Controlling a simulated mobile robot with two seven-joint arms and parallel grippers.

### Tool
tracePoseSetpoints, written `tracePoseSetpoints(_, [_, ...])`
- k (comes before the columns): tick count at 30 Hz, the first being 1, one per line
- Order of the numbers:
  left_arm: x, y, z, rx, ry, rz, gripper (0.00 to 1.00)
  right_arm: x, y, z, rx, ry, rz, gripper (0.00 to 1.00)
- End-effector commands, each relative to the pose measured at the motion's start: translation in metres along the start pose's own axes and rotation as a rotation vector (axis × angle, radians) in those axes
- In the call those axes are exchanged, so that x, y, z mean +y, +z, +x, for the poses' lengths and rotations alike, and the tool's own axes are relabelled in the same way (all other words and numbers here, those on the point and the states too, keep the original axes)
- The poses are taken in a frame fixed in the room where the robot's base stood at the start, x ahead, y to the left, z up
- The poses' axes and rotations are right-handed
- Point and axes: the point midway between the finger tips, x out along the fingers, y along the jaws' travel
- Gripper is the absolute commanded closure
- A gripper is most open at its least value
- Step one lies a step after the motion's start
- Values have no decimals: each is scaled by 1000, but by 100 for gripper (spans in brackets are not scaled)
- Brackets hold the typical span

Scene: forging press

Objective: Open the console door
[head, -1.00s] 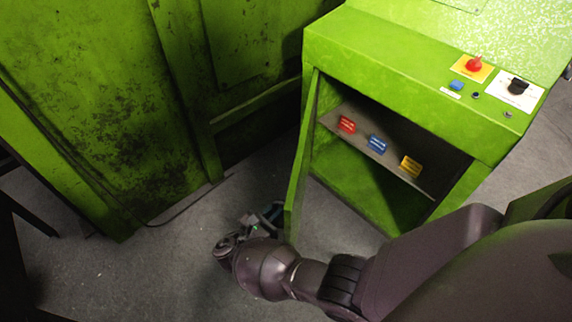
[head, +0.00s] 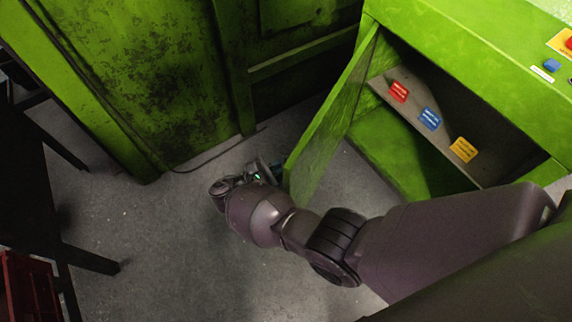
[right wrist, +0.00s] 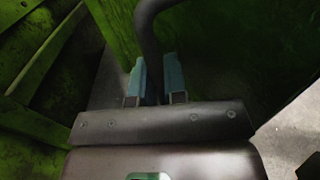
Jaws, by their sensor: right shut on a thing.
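The green console (head: 455,55) stands at the right in the head view. Its door (head: 335,120) is hinged on the left side and stands wide open, swung out toward the left. Inside, a grey shelf (head: 440,143) carries a red, a blue and a yellow label. My right gripper (head: 275,172) is at the door's outer free edge. In the right wrist view its two blue-grey fingers (right wrist: 157,78) are shut on a dark curved handle (right wrist: 147,28). The fingertips are partly hidden in the head view. My left gripper is not in view.
A large green, stained machine panel (head: 115,75) stands at the left, behind the door, with a cable on the floor at its foot. A dark table frame (head: 40,170) and a red bin (head: 28,285) are at the far left. The grey floor (head: 165,250) between is clear.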

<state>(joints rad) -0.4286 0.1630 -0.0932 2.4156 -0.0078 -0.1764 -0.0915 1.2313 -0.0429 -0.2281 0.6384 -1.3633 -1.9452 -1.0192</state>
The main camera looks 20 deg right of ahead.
Motion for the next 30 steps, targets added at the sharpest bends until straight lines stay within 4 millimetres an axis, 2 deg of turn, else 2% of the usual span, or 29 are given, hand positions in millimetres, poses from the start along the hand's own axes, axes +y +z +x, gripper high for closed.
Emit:
tracePoseSetpoints(4, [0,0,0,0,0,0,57,0,0,1,-1,-1,-4,100])
tracePoseSetpoints(5, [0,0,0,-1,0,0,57,0,0,1,-1,-1,-4,83])
tracePoseSetpoints(9, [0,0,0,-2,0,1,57,0,0,1,-1,-1,-3,64])
tracePoseSetpoints(20, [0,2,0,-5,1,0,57,0,-1,-6,1,1,-2,64])
tracePoseSetpoints(30, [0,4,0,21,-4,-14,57,-1,-2,-56,1,0,-5,64])
